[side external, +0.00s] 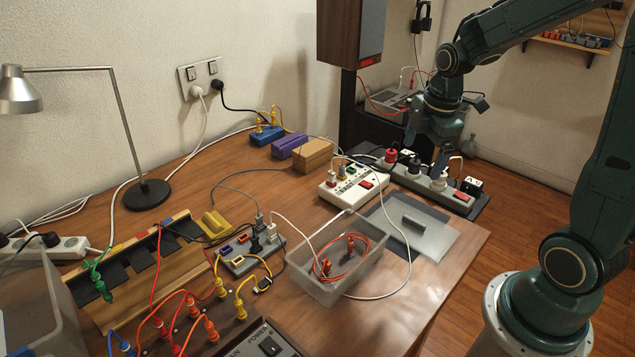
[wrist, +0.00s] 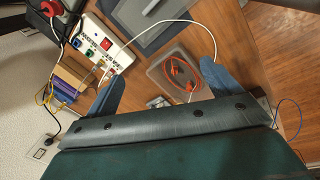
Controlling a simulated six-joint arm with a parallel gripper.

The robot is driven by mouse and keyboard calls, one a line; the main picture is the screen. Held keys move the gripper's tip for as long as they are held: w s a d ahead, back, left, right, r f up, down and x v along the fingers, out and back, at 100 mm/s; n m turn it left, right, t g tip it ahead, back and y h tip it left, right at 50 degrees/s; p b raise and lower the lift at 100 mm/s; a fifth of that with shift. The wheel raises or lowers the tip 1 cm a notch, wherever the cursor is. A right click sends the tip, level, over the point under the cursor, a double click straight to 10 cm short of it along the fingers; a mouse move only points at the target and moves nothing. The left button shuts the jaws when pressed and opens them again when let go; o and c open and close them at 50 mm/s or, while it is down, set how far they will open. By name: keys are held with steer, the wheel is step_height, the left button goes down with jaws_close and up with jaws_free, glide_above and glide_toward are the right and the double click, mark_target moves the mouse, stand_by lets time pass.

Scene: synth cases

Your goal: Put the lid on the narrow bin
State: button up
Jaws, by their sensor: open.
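The narrow bin (side external: 335,288) is a clear open-topped box near the front of the table, with a coiled orange cable (side external: 349,258) inside. In the wrist view the bin (wrist: 158,78) shows between my fingers, below them. The lid (side external: 436,240) is a flat, greyish translucent plate with a raised bar handle. It lies on the table behind and right of the bin, apart from it; part of it shows at the top of the wrist view (wrist: 172,14). My gripper (side external: 424,155) is open and empty, above the power strip area behind the lid.
A white device with a red switch (side external: 352,184) and a power strip with plugs (side external: 430,182) stand behind the lid. A white cable (side external: 408,262) loops past the bin and lid. A grey socket block (side external: 245,250) is left of the bin. The front right table corner is clear.

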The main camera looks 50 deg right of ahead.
steer(key=d+f+n+g, duration=0.1)
steer(key=d+f+n, duration=0.4)
steer(key=f, duration=0.6)
steer(key=w+d, duration=0.1)
steer(key=d, duration=0.1)
steer(key=shift+d+n+g+y, duration=0.3)
steer(key=shift+d+n, duration=0.05)
steer(key=shift+n, duration=0.05)
glide_above(415, 220)
step_height(415, 220, down, 8)
steer(key=shift+s+r, duration=0.15)
steer(key=shift+f, duration=0.4)
steer(key=shift+w+f, duration=0.2)
steer(key=shift+f, duration=2.35)
steer(key=c, duration=1.1)
